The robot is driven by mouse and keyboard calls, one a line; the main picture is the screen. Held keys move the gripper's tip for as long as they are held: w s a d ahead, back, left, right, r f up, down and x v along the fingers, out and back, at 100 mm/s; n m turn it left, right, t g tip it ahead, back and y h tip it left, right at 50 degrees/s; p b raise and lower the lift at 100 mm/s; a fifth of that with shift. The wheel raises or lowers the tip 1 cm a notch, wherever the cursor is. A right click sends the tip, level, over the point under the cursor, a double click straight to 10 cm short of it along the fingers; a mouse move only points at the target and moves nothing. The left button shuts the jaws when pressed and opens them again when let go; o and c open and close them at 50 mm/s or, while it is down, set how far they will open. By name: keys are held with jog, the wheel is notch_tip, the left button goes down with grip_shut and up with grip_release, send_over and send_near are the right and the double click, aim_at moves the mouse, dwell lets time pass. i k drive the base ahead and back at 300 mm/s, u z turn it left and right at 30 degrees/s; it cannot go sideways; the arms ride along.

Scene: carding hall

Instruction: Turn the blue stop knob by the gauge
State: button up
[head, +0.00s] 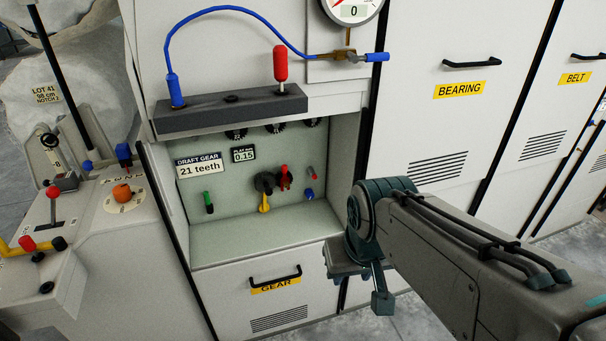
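A round dial gauge (352,10) with a "0" window is cut off by the top edge. Just below it, a blue knob (377,57) sticks out to the right from a brass fitting (340,55). A blue hose (215,14) arches from this fitting down to the dark ledge. Another small blue knob (309,195) sits low on the right of the recess's back wall. My gripper (364,282) is at the end of my arm, below the gauge and in front of the recess's right side, apart from both blue knobs.
A dark ledge (205,118) with a red-topped lever (280,65) juts out above the recess. The recess (235,242) holds several coloured handles. The gear door (225,290) is below; the bearing door (440,135) is right. A control console (130,250) stands left.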

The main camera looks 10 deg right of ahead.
aim_at(309, 194)
jog(key=i, duration=0.6)
jog(key=u, duration=0.75)
jog(key=i, duration=0.5)
jog(key=z, duration=0.05)
